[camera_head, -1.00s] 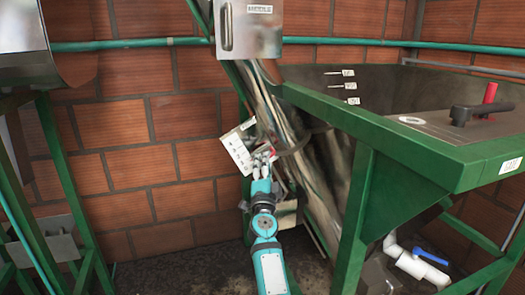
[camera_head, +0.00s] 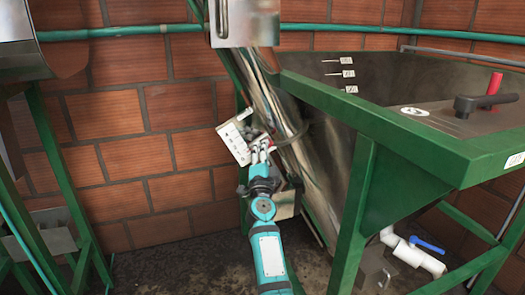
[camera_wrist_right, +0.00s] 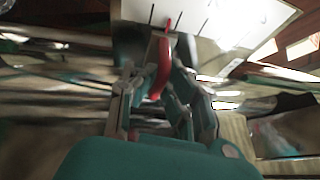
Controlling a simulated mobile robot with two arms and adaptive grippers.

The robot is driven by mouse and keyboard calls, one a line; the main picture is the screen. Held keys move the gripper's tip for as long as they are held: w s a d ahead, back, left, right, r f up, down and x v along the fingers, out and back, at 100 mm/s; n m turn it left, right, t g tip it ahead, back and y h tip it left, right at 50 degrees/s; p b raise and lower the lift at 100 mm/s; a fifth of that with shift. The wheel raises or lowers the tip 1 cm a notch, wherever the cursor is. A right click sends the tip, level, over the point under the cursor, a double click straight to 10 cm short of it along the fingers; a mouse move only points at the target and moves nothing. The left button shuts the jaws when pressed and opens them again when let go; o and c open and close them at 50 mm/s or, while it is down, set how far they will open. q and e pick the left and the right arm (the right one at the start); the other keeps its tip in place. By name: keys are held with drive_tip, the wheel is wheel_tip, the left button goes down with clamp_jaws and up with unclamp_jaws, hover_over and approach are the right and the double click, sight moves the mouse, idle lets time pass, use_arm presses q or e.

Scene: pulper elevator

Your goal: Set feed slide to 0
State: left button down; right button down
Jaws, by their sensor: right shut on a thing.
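The feed slide shows as a white scale plate (camera_head: 234,142) with dark marks, tilted beside the slanted metal chute. A red handle (camera_wrist_right: 160,68) stands at the plate in the right wrist view, with a thin red tip over the marks. My right gripper (camera_head: 262,147) is at the plate's lower right edge. In the right wrist view my right gripper (camera_wrist_right: 155,95) has its fingers around the red handle and is shut on it. The mark figures are too blurred to read. The left gripper is not in view.
A green-framed metal tank (camera_head: 380,130) stands to the right, with a black lever (camera_head: 485,104) and a red handle (camera_head: 495,83) on top. A blue-handled valve (camera_head: 428,245) sits low right. A brick wall (camera_head: 140,135) is behind.

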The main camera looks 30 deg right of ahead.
drive_tip(key=shift+f, duration=0.1)
drive_tip(key=f+b, duration=0.1)
drive_tip(key=d+f, duration=0.1)
drive_tip(key=f, duration=0.1)
drive_tip(key=shift+s+d+b, duration=0.15)
drive_tip(key=shift+b, duration=0.2)
drive_tip(key=c, duration=1.4)
unclamp_jaws()
drive_tip(key=shift+d, duration=0.1)
drive_tip(key=shift+r, duration=0.1)
drive_tip(key=shift+r, duration=0.1)
